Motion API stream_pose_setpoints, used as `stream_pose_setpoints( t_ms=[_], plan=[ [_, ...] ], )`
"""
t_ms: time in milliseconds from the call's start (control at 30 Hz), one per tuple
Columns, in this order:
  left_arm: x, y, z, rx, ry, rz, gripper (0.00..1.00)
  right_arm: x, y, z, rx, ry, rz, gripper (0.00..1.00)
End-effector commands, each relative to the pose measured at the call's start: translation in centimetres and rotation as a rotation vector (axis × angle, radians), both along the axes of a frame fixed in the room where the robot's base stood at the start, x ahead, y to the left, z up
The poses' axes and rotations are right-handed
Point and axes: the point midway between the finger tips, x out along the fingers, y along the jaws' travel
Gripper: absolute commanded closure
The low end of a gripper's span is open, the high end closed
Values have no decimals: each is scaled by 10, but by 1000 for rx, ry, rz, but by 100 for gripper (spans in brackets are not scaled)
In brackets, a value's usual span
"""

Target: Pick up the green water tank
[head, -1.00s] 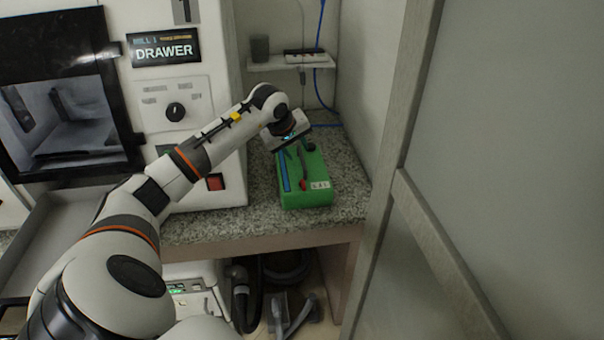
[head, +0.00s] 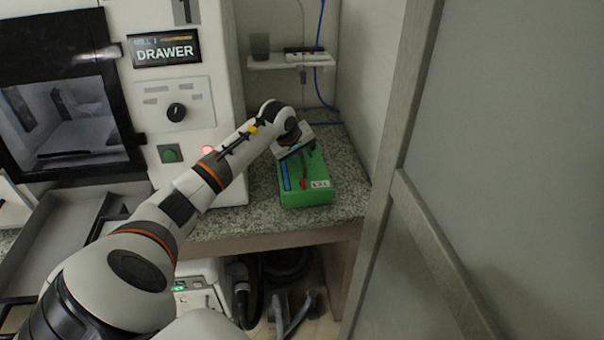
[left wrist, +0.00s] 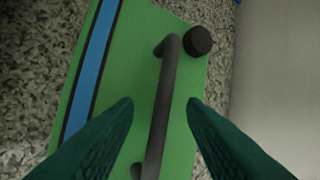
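The green water tank (head: 314,187) stands on the speckled counter, with a blue strip, a red part and a white label on it. In the left wrist view the tank (left wrist: 136,72) fills the middle, with its dark bar handle (left wrist: 160,112) and a black round cap (left wrist: 198,41). My left gripper (head: 297,150) is over the far end of the tank. In the left wrist view its two fingers (left wrist: 160,108) are apart, one on each side of the handle, with gaps between fingers and handle. My right gripper is not in view.
A white machine with a drawer sign (head: 164,50) and knob stands left of the tank. A wall and a grey-framed panel (head: 480,150) are close on the right. A small shelf (head: 288,62) and blue cable are behind. The counter (head: 215,226) is bare around the tank.

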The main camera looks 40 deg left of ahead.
Motion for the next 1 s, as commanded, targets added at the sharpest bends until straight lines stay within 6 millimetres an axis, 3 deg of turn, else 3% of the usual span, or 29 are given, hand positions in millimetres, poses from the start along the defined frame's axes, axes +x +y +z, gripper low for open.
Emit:
stream_pose_setpoints(
  t_ms=[600, 833, 1000],
  plan=[
    [0, 0, -4, -1, 0, 0, 62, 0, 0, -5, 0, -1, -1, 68],
    [0, 0, -4, -1, 0, 0, 98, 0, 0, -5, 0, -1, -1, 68],
    [0, 0, -5, -1, 2, 1, 100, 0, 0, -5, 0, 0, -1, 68]
  ],
)
